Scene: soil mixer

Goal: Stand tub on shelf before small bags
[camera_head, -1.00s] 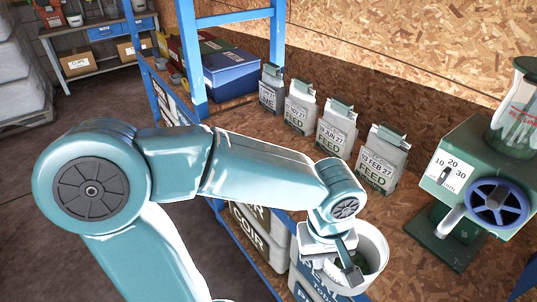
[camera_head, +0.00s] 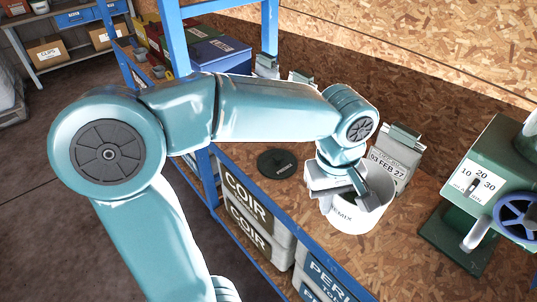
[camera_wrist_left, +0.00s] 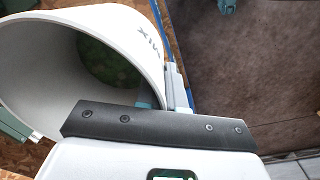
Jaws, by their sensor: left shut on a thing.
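The white tub (camera_head: 350,213), marked with a word ending in "MIX", is at the shelf's front part in the head view. My left gripper (camera_head: 362,190) is shut on its rim. In the left wrist view the tub (camera_wrist_left: 130,38) fills the upper left, with green stuff inside. I cannot tell whether its base touches the shelf. The wooden shelf (camera_head: 305,200) runs behind and beside it. Of the small bags, one marked "03 FEB 27" (camera_head: 397,160) stands just behind the tub. The tops of others (camera_head: 267,66) show behind my arm. My right gripper is not in view.
A dark round disc (camera_head: 277,163) lies on the shelf left of the tub. A green machine with a dial and blue wheel (camera_head: 490,190) stands at right. Blue posts (camera_head: 172,40) and boxes (camera_head: 220,55) are at the left. COIR bags (camera_head: 247,200) sit below the shelf.

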